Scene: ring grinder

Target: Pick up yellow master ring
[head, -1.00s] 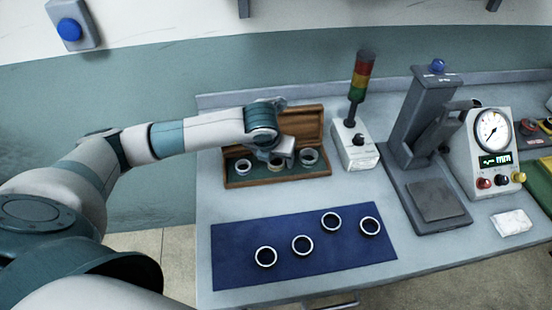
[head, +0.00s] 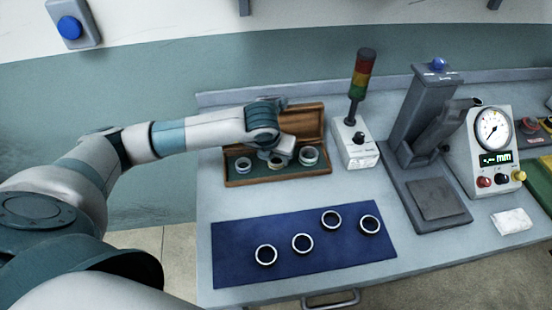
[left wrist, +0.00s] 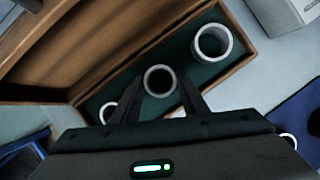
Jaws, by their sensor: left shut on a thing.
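In the left wrist view the ring (left wrist: 159,80) shows between the two fingers of the gripper (left wrist: 160,98), over the green lining. I cannot tell whether it is clear of the lining. My right gripper is not in view.
A pale ring (head: 243,164) and another pale ring (head: 309,155) flank it in the box. A signal tower (head: 356,150), a grey stand (head: 420,150) and a dial gauge unit (head: 492,150) stand to the right.

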